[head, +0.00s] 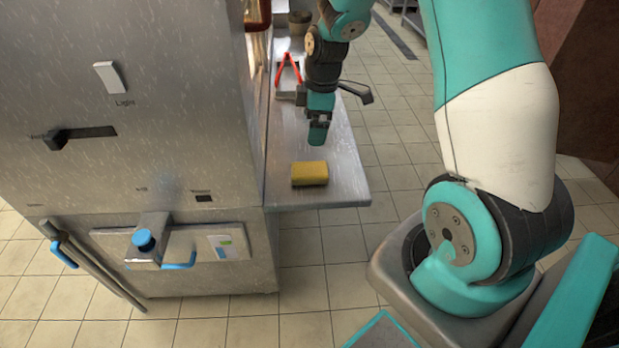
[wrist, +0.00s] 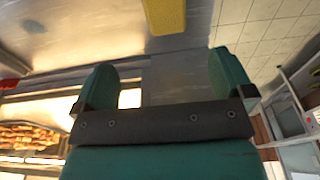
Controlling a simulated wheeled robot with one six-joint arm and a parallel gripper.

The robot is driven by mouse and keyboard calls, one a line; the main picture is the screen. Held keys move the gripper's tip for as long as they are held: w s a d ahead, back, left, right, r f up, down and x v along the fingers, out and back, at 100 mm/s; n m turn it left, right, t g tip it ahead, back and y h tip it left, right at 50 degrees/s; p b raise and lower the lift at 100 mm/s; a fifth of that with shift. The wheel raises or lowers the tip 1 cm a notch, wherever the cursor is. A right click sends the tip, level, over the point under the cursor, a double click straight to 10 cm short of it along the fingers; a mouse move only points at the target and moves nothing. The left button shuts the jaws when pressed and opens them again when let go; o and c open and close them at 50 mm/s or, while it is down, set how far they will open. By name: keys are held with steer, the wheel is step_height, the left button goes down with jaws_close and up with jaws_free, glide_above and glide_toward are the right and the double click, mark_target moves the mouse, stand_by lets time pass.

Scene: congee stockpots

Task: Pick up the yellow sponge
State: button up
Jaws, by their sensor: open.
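The yellow sponge (head: 310,174) lies flat on the steel side shelf (head: 342,188), close to its near end. It also shows in the wrist view (wrist: 165,15) at the top edge, partly cut off, beyond the fingertips. My gripper (head: 319,132) hangs above the shelf, behind the sponge in the head view and apart from it.
A large steel cabinet (head: 140,100) borders the shelf on the left. A red-handled tool (head: 289,70) and a dark container (head: 300,22) stand farther back on the shelf. Open tiled floor (head: 390,150) lies to the right of the shelf.

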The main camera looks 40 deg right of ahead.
mark_target(309, 169)
steer(key=f, duration=0.5)
steer(key=a+f+b, duration=0.1)
steer(key=f, duration=0.2)
steer(key=shift+w+f, duration=0.25)
steer(key=shift+f, duration=0.1)
steer(key=f, duration=0.3)
steer(key=f+b, duration=0.1)
steer(key=f, duration=0.1)
steer(key=shift+s+a+f, duration=0.1)
steer(key=shift+s+a, duration=0.15)
steer(key=shift+s, duration=0.05)
steer(key=c, duration=1.1)
steer(key=shift+r, duration=0.2)
step_height(309, 169, up, 20)
steer(key=p, duration=0.3)
steer(key=shift+f, duration=0.15)
